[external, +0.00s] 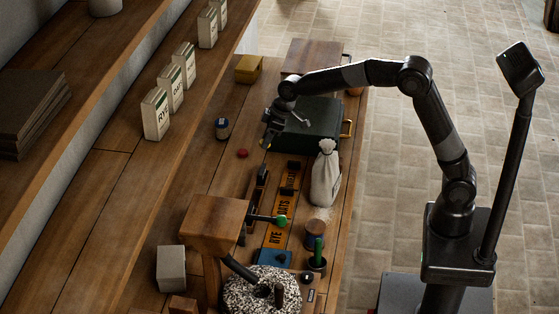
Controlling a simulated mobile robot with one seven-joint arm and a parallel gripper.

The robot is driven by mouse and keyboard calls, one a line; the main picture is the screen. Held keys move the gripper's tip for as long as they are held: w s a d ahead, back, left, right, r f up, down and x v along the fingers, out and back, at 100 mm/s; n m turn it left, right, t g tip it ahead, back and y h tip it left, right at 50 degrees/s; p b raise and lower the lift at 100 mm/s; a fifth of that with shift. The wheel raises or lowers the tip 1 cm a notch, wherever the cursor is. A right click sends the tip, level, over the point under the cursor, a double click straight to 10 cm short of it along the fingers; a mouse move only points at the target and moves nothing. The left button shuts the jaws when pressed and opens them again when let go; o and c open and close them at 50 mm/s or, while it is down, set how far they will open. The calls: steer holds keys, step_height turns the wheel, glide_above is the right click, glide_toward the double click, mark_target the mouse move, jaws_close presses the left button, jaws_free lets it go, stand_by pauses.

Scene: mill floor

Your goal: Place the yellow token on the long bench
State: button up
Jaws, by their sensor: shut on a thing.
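My gripper (267,139) hangs over the long bench (213,170), left of the dark green box. It is shut on the yellow token (264,145), of which only a small yellow spot shows at the fingertips. The fingers hide the rest of it. I cannot tell whether the token touches the bench top. The long bench is a brown wooden surface running from the back to the front of the view.
A red token (243,153) and a small dark jar (222,128) lie left of my gripper. The dark green box (312,125), a pale sack (326,175) and a wooden mill (213,222) crowd the bench. Bare wood shows left of the red token.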

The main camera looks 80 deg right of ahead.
steer(key=w+a+f+n, duration=0.1)
steer(key=a+f, duration=0.1)
steer(key=a, duration=1.1)
steer(key=w+a+f+n+y, duration=0.1)
steer(key=a+f+n, duration=0.1)
steer(key=a, duration=1.1)
steer(key=w+a+f+n, duration=0.1)
steer(key=a+f, duration=0.2)
steer(key=a, duration=1)
steer(key=shift+g, duration=0.3)
steer(key=f, duration=0.5)
steer(key=shift+s+a, duration=0.35)
steer(key=shift+a, duration=0.05)
steer(key=shift+f, duration=2.3)
steer(key=shift+f, duration=0.1)
steer(key=o, duration=0.9)
steer(key=shift+o, duration=0.2)
